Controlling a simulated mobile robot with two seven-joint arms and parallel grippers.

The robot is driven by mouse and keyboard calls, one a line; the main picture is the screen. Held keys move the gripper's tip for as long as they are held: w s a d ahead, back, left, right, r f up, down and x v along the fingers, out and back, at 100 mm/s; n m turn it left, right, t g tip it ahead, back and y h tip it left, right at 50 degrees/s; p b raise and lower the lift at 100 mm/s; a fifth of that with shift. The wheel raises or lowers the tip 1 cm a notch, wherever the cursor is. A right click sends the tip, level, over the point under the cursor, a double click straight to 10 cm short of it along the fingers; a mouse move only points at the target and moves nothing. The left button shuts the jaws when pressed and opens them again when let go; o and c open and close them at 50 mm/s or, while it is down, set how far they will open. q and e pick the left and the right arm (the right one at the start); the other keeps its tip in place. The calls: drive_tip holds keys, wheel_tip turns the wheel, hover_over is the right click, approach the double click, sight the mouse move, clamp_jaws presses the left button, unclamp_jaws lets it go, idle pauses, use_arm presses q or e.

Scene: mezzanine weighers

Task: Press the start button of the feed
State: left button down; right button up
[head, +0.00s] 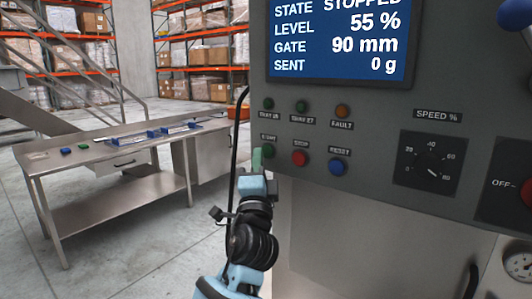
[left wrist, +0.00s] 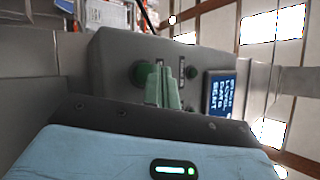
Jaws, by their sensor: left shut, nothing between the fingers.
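The start button (head: 268,150) is a green round button at the left end of the lower button row on the grey control panel (head: 375,150). It also shows in the left wrist view (left wrist: 144,74) as a large green disc beside my fingers. My left gripper (head: 257,158) is shut and empty, its pale green fingertips just left of the button, partly overlapping its edge in the head view. In the left wrist view the shut fingers (left wrist: 168,86) point at the panel. I cannot tell whether they touch the button. The display (head: 340,40) reads STOPPED.
A red stop button (head: 300,158) and a blue reset button (head: 337,167) sit right of the start button. A speed dial (head: 432,163) is farther right. A black cable (head: 234,140) hangs along the panel's left edge. A steel table (head: 110,152) stands at left.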

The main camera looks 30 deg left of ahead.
use_arm(q)
drive_tip(key=shift+w, duration=0.4)
use_arm(e)
drive_tip(key=shift+s+f, duration=0.25)
use_arm(q)
drive_tip(key=shift+w, duration=0.2)
use_arm(e)
drive_tip(key=shift+w, duration=0.35)
use_arm(q)
drive_tip(key=shift+w+b, duration=0.2)
drive_tip(key=shift+b, duration=0.1)
use_arm(e)
drive_tip(key=shift+s+f, duration=0.2)
drive_tip(key=shift+s, duration=0.3)
use_arm(q)
drive_tip(key=shift+s, duration=0.2)
use_arm(e)
drive_tip(key=shift+w+r, duration=0.1)
drive_tip(key=shift+r, duration=0.05)
use_arm(q)
drive_tip(key=shift+s+p, duration=0.35)
drive_tip(key=shift+s, duration=0.3)
use_arm(e)
drive_tip(key=shift+w+r, duration=0.35)
drive_tip(key=shift+w, duration=0.1)
drive_tip(key=shift+w, duration=0.2)
use_arm(q)
drive_tip(key=shift+s, duration=0.1)
use_arm(e)
drive_tip(key=shift+r, duration=0.15)
